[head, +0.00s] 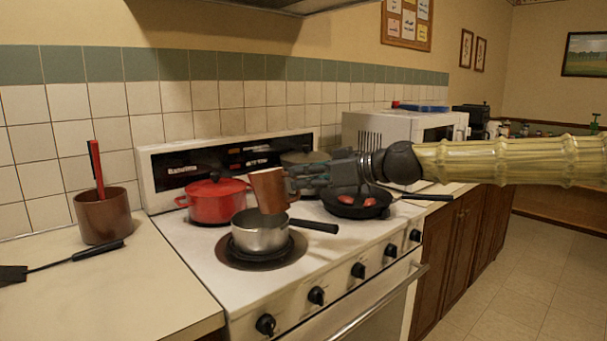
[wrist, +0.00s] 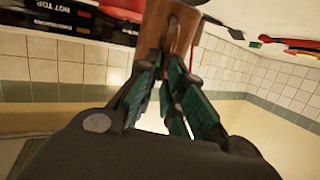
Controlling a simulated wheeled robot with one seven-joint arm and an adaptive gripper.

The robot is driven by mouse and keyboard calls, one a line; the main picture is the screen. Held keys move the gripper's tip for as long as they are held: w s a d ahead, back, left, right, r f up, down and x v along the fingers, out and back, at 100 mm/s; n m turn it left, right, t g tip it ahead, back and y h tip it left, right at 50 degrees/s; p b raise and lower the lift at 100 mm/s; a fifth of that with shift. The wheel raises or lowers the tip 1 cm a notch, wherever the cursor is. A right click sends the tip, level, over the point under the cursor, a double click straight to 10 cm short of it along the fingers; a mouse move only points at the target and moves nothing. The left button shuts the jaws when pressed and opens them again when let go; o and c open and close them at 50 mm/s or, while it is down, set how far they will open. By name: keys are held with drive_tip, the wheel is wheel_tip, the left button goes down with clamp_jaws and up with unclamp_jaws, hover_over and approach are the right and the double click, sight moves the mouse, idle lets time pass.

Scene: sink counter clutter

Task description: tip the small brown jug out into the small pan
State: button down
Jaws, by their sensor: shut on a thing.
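The small brown jug (head: 269,190) is held in my gripper (head: 293,181) above the small pan, slightly tilted in the head view. My gripper comes from the right and is shut on the jug's side; the wrist view shows its fingers (wrist: 172,95) closed at the jug (wrist: 175,35). The small pan (head: 260,237) is silver with a black handle pointing right, and sits on the front left burner. The jug's lower end hangs just over the pan's opening. The inside of the jug is hidden, and no contents are seen falling.
A red lidded pot (head: 215,203) stands at the back left of the stove. A black skillet (head: 346,210) with red food is to the right, below my arm. A larger brown container (head: 103,218) with a red-handled utensil and a black spatula (head: 70,260) are on the left counter.

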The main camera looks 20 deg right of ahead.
drive_tip(key=shift+w+r+m+g+h+p, duration=0.2)
drive_tip(key=shift+r+g+h+p, duration=0.8)
drive_tip(key=shift+p, duration=3.4)
drive_tip(key=shift+w+a+r+m+g+h+p, duration=0.2)
drive_tip(key=shift+r+g+p, duration=0.3)
drive_tip(key=shift+p, duration=1.4)
drive_tip(key=shift+w+a+r+m+g+h+p, duration=0.15)
drive_tip(key=shift+r+g+p, duration=0.35)
drive_tip(key=shift+p, duration=1.35)
drive_tip(key=shift+w+a+r+g+h+p, duration=0.25)
drive_tip(key=shift+w+r+g+h+p, duration=0.5)
drive_tip(key=shift+p, duration=2.65)
drive_tip(key=shift+w+a+f+m+g+h+p, duration=0.1)
drive_tip(key=shift+w+a+g+h+p, duration=0.25)
drive_tip(key=shift+p, duration=0.8)
drive_tip(key=shift+w+m+g+h+p, duration=0.15)
drive_tip(key=shift+g+p, duration=0.4)
drive_tip(key=shift+p, duration=0.6)
drive_tip(key=shift+w+a+f+m+g+h+p, duration=0.1)
drive_tip(key=shift+w+a+g+h+p, duration=0.25)
drive_tip(key=shift+p, duration=0.8)
